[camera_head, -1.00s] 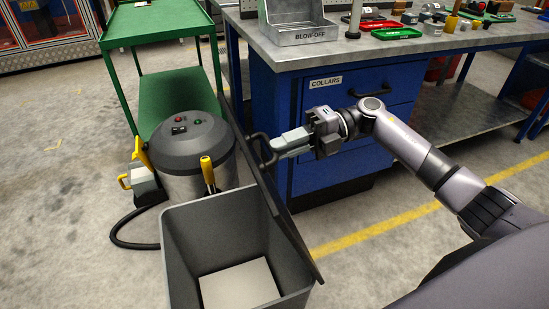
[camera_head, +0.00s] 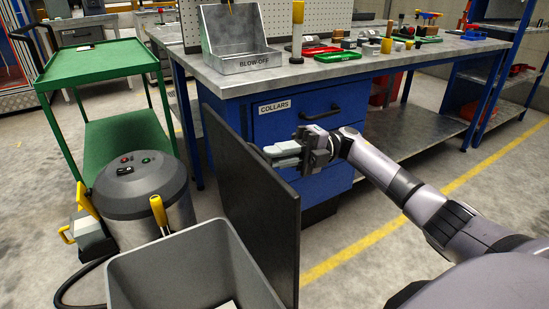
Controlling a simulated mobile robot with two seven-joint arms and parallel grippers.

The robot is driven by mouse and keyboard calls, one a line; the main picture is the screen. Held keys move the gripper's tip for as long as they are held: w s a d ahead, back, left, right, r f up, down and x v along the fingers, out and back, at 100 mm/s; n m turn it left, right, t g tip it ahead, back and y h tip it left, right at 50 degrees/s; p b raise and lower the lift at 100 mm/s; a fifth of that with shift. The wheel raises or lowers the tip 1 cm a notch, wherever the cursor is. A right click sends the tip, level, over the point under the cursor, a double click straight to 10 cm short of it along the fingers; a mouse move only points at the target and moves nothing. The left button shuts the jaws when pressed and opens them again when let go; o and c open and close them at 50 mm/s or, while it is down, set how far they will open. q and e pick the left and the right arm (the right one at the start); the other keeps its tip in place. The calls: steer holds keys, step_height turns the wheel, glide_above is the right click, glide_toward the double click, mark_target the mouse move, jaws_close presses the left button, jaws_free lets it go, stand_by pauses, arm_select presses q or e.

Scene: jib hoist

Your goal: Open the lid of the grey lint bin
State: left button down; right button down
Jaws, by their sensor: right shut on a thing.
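The grey lint bin (camera_head: 195,266) stands at the bottom of the view, its top uncovered. Part of a pale thing shows inside it, cut off by the lower frame edge. Its dark flat lid (camera_head: 250,205) stands up along the bin's right side, its broad face in view. My right gripper (camera_head: 272,153) is at the lid's upper edge, on the far side from the bin opening, shut on the lid's handle. The handle and fingertips are mostly hidden behind the lid. My left gripper is not in view.
A grey drum vacuum (camera_head: 140,190) with a yellow-handled tool stands left of the bin, near a green cart (camera_head: 110,65). A blue workbench (camera_head: 300,112) stands close behind the lid and my right gripper.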

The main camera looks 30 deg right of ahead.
steer(key=c, duration=1.1)
jaws_free()
steer(key=shift+d, duration=0.15)
arm_select(q)
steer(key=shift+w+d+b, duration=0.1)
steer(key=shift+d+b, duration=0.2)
steer(key=shift+b, duration=0.05)
arm_select(e)
steer(key=shift+s+d+f, duration=0.1)
steer(key=shift+d+f, duration=0.05)
steer(key=shift+d, duration=1)
steer(key=shift+s+d+f, duration=0.1)
steer(key=shift+d+f, duration=0.1)
steer(key=shift+d, duration=0.9)
steer(key=shift+d+f, duration=0.15)
steer(key=shift+d, duration=1)
